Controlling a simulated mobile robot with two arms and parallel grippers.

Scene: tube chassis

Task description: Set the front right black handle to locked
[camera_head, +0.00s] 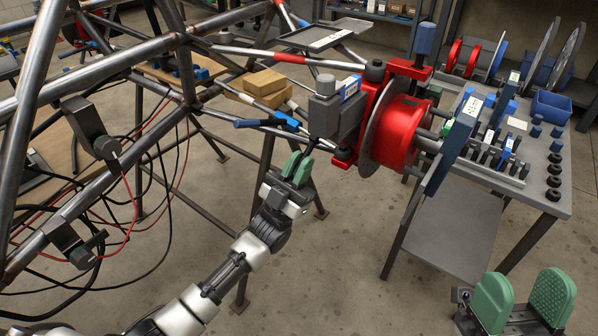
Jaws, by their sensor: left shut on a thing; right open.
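My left gripper (297,167) reaches up from the bottom, and its green pads are closed at the end of a thin black handle (315,150). The handle sits just below a grey box (335,115) beside the red hub assembly (400,135). The part of the handle between the pads is hidden. Whether it stands at locked or unlocked cannot be told from this view. My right gripper (521,304) is at the bottom right. Its two green pads are wide apart with nothing between them.
A blue lever (268,123) lies just left of the grey box. Steel chassis tubes (100,70), hanging cables and clamp boxes (90,130) fill the left. A grey workbench (540,185) with parts stands right. Bare floor (330,270) lies between the arms.

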